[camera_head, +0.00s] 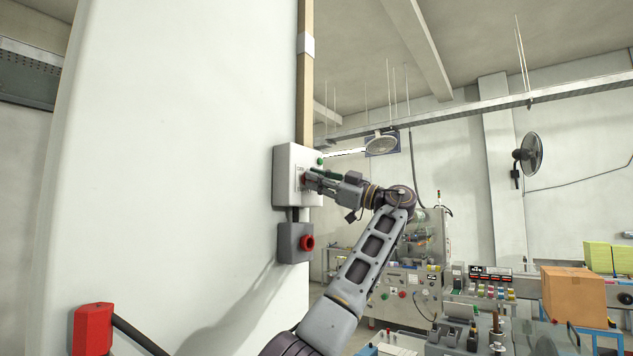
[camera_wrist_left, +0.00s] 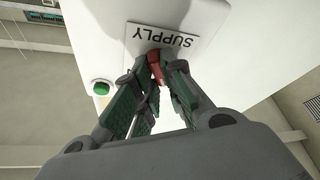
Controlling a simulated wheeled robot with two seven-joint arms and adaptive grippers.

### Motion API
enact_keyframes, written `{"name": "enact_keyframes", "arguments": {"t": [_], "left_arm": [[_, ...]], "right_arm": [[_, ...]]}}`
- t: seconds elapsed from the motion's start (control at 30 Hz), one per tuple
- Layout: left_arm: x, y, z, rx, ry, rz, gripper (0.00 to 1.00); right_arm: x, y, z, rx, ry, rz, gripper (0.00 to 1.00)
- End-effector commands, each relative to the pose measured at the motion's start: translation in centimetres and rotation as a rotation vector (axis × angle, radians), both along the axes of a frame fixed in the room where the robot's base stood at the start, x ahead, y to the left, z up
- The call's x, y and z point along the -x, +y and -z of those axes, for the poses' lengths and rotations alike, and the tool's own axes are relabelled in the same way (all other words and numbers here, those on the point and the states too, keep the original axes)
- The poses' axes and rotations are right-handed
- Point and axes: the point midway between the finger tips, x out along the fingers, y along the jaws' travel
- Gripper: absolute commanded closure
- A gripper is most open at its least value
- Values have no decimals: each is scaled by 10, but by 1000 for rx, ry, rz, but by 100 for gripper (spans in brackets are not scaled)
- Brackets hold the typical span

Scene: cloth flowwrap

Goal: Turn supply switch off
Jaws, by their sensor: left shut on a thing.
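The supply switch box (camera_head: 287,163) is a light grey box on the side of the white column, with a green button (camera_head: 320,161) near its top right. In the left wrist view its "SUPPLY" label (camera_wrist_left: 172,37) shows upside down, and the green button (camera_wrist_left: 101,88) shows at the left. My left gripper (camera_head: 309,178) is at the front of the box. In the left wrist view the left gripper (camera_wrist_left: 156,76) is shut on the red switch handle (camera_wrist_left: 156,66) just below the label. The fingers partly hide the handle. My right gripper is not in view.
A grey box with a red round knob (camera_head: 308,243) sits just below the switch box. A red block (camera_head: 92,328) with a black bar is at the lower left. Machines, a cardboard box (camera_head: 573,296) and a wall fan (camera_head: 529,154) stand at the right, farther back.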

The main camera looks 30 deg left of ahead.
Motion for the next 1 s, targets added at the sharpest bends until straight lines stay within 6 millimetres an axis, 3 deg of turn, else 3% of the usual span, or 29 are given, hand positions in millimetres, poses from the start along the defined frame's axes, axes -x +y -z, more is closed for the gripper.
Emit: {"name": "enact_keyframes", "arguments": {"t": [0.53,1.0], "left_arm": [[-1,0,1,17,-195,-1,100],[-1,0,2,23,-255,-2,100]], "right_arm": [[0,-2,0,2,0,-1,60],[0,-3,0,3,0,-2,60]]}}
